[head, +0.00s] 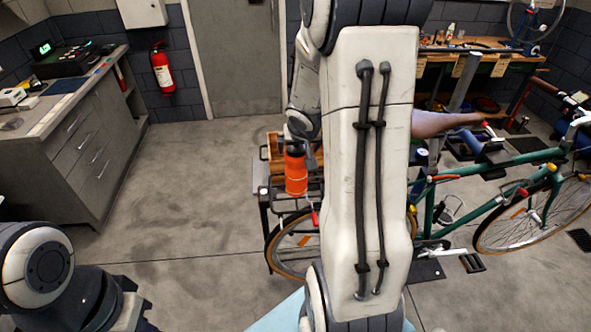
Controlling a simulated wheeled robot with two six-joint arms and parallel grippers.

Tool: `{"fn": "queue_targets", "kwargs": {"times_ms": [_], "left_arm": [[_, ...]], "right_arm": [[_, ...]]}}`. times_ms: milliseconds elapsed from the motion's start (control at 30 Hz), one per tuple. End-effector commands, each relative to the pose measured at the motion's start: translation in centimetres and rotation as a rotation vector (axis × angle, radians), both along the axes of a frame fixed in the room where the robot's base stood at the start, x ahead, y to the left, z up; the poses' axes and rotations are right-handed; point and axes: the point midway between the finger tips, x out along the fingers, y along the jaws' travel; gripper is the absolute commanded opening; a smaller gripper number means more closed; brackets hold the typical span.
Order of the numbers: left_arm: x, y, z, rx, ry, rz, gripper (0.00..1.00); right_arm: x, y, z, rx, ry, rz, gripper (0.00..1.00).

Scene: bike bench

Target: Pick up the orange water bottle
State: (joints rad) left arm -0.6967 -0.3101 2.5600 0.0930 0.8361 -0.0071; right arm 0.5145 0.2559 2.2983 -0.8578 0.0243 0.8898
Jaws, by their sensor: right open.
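The orange water bottle (296,174) stands upright, with a dark cap, near the middle of the head view. My right arm fills the centre of the view and reaches over to the bottle. My right gripper (302,143) is at the bottle's upper part, open. Its fingers are small and partly hidden, and I cannot tell whether they touch the bottle. Only links of my left arm show at the lower left; its gripper is out of view.
A wooden box (276,151) is just behind the bottle. The green bicycle (485,205) stands at the right, before a workbench (480,72). A grey cabinet (85,150) is at the left. The floor (190,190) between cabinet and bottle is clear.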

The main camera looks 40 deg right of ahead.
Motion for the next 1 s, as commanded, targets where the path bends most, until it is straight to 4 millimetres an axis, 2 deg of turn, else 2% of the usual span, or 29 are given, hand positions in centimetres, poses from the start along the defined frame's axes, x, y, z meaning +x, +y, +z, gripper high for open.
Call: {"fn": "queue_targets", "kwargs": {"times_ms": [33,100,300,533,900,967,1000], "left_arm": [[0.0,0.0,-1.1,0.000,0.000,-0.001,0.00],[0.0,0.0,-1.8,0.000,0.000,-0.001,0.00],[0.0,0.0,-2.7,0.000,0.000,-0.002,0.00],[0.0,0.0,-4.3,0.000,0.000,0.001,0.00],[0.0,0.0,-4.4,0.000,0.000,0.002,0.00],[0.0,0.0,-4.4,0.000,0.000,0.002,0.00],[0.0,0.0,-4.4,0.000,0.000,0.002,0.00]], "right_arm": [[0.4,-0.2,-1.4,0.000,0.001,0.001,1.00],[0.9,-0.5,-2.4,0.000,0.002,0.002,1.00],[2.0,-1.2,-3.8,0.000,0.001,0.002,1.00],[3.7,-2.3,-6.6,0.000,0.004,0.001,1.00],[4.2,-2.6,-7.1,-0.001,0.002,0.001,1.00],[4.2,-2.6,-7.1,-0.001,0.002,0.001,0.77],[4.2,-2.6,-7.1,-0.001,0.002,0.001,0.62]]}}
